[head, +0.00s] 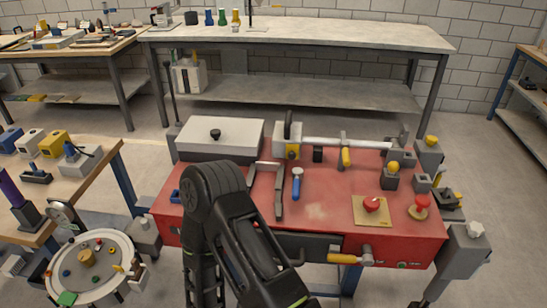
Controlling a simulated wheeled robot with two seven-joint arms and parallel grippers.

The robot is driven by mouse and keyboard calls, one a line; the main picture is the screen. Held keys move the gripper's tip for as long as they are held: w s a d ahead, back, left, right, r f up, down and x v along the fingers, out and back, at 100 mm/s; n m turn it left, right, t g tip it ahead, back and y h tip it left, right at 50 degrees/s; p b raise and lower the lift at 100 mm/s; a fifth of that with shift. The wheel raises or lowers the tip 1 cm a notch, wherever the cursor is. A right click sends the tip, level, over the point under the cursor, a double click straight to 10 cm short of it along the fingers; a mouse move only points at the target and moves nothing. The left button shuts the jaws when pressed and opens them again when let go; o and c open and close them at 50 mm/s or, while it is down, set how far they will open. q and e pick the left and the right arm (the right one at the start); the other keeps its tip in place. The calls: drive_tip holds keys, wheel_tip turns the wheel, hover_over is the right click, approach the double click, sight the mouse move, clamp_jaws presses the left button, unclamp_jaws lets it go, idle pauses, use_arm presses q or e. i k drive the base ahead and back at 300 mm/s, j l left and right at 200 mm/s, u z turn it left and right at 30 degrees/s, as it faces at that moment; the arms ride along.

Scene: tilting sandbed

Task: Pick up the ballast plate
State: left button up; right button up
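No part in view is plainly marked as the ballast plate. A flat tan square plate with a red knob (371,206) lies on the right part of the red bench top (317,228) and may be it; I cannot tell for sure. One of my black arms rises from the bottom edge and bends in front of the bench's left part, hiding some of the top. Neither of my grippers shows, and nothing touches the tan plate.
A grey box with a black knob (220,138) stands at the bench's back left. A blue-handled tool (297,184) and a grey angled bracket (278,196) lie mid-bench. A red-topped button (419,207) is right of the plate. A round white tray (95,290) stands lower left.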

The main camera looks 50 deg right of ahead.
sight(452, 199)
drive_tip(key=z, duration=3)
drive_tip(key=i+l, duration=0.1)
drive_tip(key=l, duration=0.5)
drive_tip(key=i+l, duration=0.1)
drive_tip(key=l, duration=0.55)
drive_tip(key=u, duration=1.35)
